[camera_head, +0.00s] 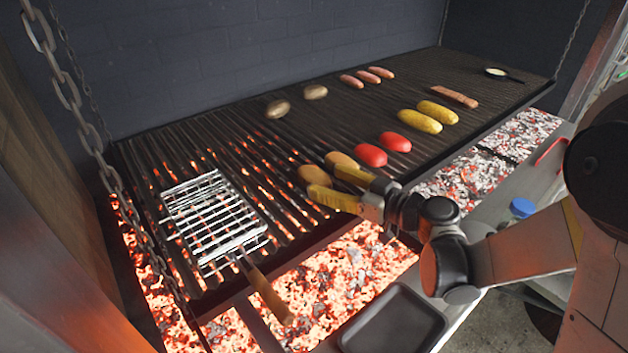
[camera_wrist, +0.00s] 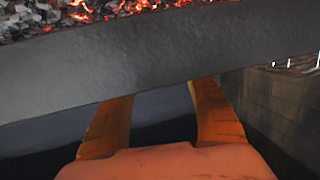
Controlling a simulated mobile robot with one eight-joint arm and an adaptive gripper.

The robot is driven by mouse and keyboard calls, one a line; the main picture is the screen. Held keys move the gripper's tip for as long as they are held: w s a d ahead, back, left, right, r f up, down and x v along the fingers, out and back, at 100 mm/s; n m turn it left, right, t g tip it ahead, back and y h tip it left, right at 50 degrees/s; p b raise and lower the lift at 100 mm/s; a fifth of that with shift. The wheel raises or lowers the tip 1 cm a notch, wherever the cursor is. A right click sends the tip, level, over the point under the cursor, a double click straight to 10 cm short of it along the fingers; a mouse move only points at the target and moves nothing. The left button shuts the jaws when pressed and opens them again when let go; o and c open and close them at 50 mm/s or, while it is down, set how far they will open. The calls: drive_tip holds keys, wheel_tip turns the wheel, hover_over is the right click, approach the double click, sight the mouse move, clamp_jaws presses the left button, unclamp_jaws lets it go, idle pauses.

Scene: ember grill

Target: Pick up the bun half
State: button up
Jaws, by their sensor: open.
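Two tan, rounded bun halves show at the grill's front edge in the head view. One bun half (camera_head: 314,174) is on the left and the other bun half (camera_head: 341,159) is just behind it to the right. My gripper (camera_head: 322,181) is open, its yellow fingers reaching in from the right and overlapping both halves in the picture. I cannot tell whether it touches either one. In the wrist view the two orange-lit fingers (camera_wrist: 165,90) stand apart with nothing visible between them. No bun half shows in the wrist view.
Two red vegetables (camera_head: 383,149), two corn cobs (camera_head: 428,117) and other foods lie on the grill (camera_head: 250,150). A wire basket (camera_head: 213,215) with a wooden handle is at left. Glowing coals (camera_head: 330,270) and a dark tray (camera_head: 395,325) are in front.

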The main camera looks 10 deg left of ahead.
sight(326, 181)
drive_tip(key=x, duration=0.2)
drive_tip(key=b+x, duration=0.1)
drive_tip(key=shift+w+a+f, duration=0.2)
drive_tip(key=shift+a+f, duration=0.05)
drive_tip(key=shift+a, duration=0.05)
drive_tip(key=shift+r, duration=0.1)
drive_tip(key=c, duration=0.8)
